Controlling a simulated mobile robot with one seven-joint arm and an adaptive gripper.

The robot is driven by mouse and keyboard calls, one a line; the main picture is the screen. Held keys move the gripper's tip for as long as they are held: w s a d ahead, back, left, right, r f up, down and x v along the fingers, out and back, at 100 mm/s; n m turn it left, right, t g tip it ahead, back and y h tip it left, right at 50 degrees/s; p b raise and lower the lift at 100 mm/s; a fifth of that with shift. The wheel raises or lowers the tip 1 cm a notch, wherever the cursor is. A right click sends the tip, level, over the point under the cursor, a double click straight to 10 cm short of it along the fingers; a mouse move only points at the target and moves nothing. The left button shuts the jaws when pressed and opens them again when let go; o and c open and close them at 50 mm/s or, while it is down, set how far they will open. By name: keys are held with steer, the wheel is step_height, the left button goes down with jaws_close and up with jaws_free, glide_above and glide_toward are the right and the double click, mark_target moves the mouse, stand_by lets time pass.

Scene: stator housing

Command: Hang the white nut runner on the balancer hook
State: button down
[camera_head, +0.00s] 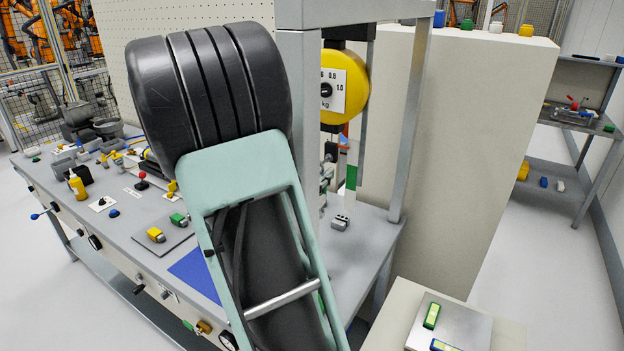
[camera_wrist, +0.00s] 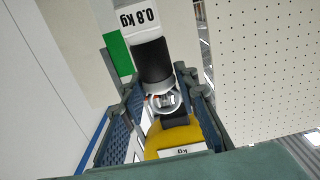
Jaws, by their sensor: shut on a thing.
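The white nut runner (camera_wrist: 178,14) shows in the wrist view with a "0.8 kg" label, a green patch (camera_wrist: 117,52) and a black neck (camera_wrist: 152,62). A metal ring (camera_wrist: 164,101) sits at the end of the neck. My gripper (camera_wrist: 155,84) is shut on the runner, one finger on each side. The yellow balancer (camera_head: 345,82), its scale marked in kg, hangs in the grey frame; it also shows beyond the ring in the wrist view (camera_wrist: 158,139). I cannot tell whether ring and hook touch. In the head view, my arm hides most of the gripper; a white-and-green strip (camera_head: 350,178) shows beside it.
The grey frame's post (camera_head: 410,120) stands right of the balancer. The workbench (camera_head: 130,215) carries several small parts and a blue mat (camera_head: 195,275). A perforated panel (camera_wrist: 262,65) is close on the right in the wrist view. A pale cabinet (camera_head: 475,150) stands behind.

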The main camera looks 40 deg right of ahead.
steer(key=shift+b+x, duration=0.3)
steer(key=shift+x, duration=1.3)
steer(key=shift+w+d+f+b, duration=0.1)
steer(key=shift+d+f+b, duration=0.2)
steer(key=shift+b, duration=0.1)
steer(key=c, duration=1.4)
jaws_free()
steer(key=shift+a, duration=0.1)
steer(key=shift+c, duration=0.2)
steer(key=shift+f, duration=0.2)
steer(key=shift+a, duration=0.2)
steer(key=shift+a+r, duration=0.1)
steer(key=shift+a, duration=0.25)
